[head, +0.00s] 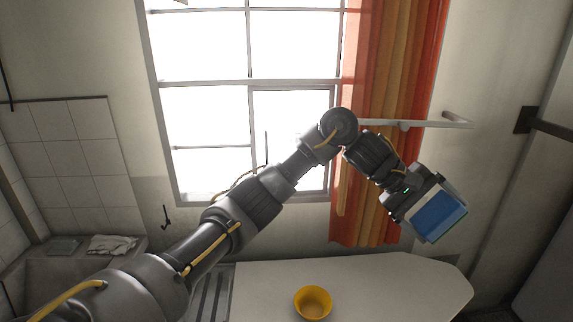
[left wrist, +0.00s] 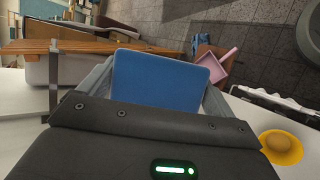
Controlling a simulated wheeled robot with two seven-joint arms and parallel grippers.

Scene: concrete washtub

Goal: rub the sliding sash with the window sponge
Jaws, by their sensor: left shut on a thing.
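My left gripper (head: 421,203) is shut on the blue window sponge (head: 438,219). It holds it in the air at the right, past the window and in front of the wall beside the curtain. In the left wrist view the sponge (left wrist: 160,80) sits between the two grey fingers. The sliding sash (head: 290,92) appears to be the lower right framed pane of the bright window. My left arm crosses in front of its lower part. The sponge is apart from the sash. My right gripper is in neither view.
An orange curtain (head: 390,60) hangs at the window's right side, with a pale rail (head: 425,124) across it. A yellow bowl (head: 312,302) stands on the white counter (head: 395,280) below. The concrete washtub (head: 60,268) with a cloth (head: 111,245) is at the lower left.

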